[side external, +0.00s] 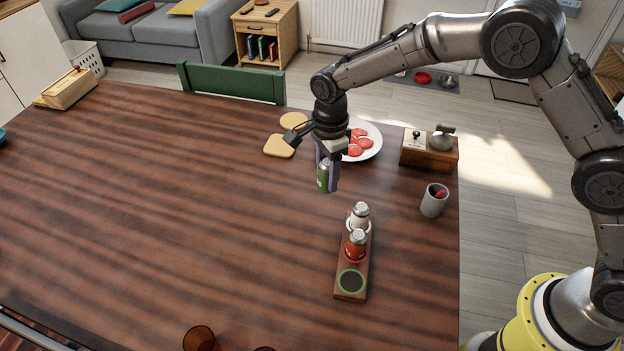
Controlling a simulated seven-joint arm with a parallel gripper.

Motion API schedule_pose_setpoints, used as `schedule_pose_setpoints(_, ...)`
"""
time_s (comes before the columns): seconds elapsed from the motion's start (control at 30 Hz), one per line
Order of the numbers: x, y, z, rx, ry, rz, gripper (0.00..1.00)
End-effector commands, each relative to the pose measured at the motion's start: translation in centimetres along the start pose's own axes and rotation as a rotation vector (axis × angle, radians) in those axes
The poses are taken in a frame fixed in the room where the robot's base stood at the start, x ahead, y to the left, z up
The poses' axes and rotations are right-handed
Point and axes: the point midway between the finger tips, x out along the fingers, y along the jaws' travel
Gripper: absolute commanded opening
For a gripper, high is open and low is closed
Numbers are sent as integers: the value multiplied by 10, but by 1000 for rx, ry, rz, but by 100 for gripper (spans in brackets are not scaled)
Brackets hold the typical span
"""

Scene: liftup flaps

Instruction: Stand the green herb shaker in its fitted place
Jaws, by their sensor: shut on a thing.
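The green herb shaker (323,179) is between the fingers of my gripper (328,176). My gripper is shut on it and holds it above the table, behind and to the left of the wooden rack (350,291). The shaker looks roughly upright; its top is partly hidden by the fingers. The rack holds a white shaker (359,216) at its far end and a red shaker (356,245) in the middle. The near place, a dark round recess with a green ring (351,281), is empty.
A plate of red slices (375,142) and bread slices (279,146) lie behind my gripper. A wooden box (430,154) and a grey cup (434,200) stand at the right edge. Amber glass (199,338) stands at the front.

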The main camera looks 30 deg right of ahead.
Motion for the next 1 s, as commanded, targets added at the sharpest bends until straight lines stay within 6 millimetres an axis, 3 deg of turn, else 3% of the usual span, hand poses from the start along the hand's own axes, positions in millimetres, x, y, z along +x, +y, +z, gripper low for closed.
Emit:
schedule_pose_setpoints(0.1, -11, 25, -11, 0, 1, 3, 0)
schedule_pose_setpoints(0.3, -25, 55, -24, 0, 1, 3, 0)
schedule_pose_setpoints(0.57, -33, 72, -32, 16, 2, 4, 0)
schedule_pose_setpoints(0.67, -26, 83, -37, 64, 4, 8, 0)
schedule_pose_setpoints(0.77, -22, 109, -42, 105, 3, 5, 0)
schedule_pose_setpoints(1.0, -27, 200, -45, 125, 1, 2, 0)
